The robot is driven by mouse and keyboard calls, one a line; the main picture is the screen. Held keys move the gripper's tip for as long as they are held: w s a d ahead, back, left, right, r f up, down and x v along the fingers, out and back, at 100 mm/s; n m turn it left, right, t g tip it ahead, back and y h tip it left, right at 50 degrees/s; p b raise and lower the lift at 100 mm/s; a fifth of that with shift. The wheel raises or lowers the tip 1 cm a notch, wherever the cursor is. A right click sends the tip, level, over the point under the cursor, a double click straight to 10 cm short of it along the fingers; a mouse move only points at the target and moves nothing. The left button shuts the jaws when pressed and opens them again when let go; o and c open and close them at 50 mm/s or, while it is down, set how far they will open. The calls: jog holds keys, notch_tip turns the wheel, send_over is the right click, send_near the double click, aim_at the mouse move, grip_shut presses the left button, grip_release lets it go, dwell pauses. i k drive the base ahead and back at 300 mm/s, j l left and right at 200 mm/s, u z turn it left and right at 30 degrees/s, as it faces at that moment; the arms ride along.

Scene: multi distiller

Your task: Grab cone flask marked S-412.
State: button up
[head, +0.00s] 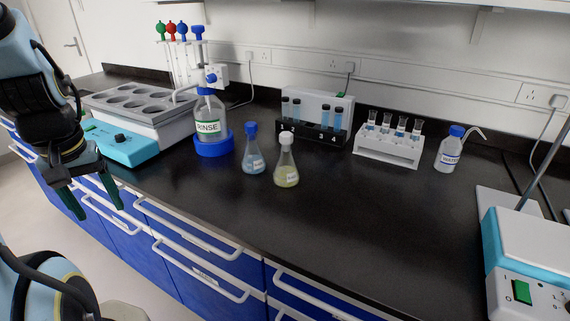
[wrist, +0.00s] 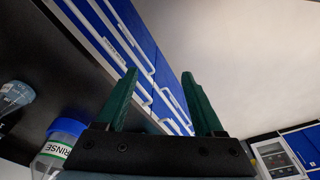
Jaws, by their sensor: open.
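Two cone flasks stand upright side by side in the middle of the black bench in the head view. One is a blue-capped flask (head: 254,155) with bluish liquid; the other is a white-capped flask (head: 287,167) with yellowish liquid. Both carry small white labels, too small to read, so I cannot tell which is S-412. My gripper (head: 92,201) hangs at the left, in front of the bench's drawers, well away from both flasks. In the wrist view its green fingers (wrist: 160,95) are apart with nothing between them. Part of a flask (wrist: 14,97) shows at the wrist view's left edge.
Behind are a dark vial rack (head: 312,133) and a white tube rack (head: 388,154). A wash bottle (head: 450,150) stands right. The front bench is clear.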

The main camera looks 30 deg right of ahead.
aim_at(286, 173)
jog(key=i+j, duration=0.3)
jog(key=j, duration=0.2)
jog(key=i+j+z, duration=0.1)
jog(key=z, duration=0.25)
jog(key=j+z, duration=0.35)
jog(key=i+j+z, duration=0.1)
jog(key=j+z, duration=0.25)
jog(key=i+z, duration=0.3)
jog(key=i+j+z, duration=0.15)
jog(key=z, duration=0.2)
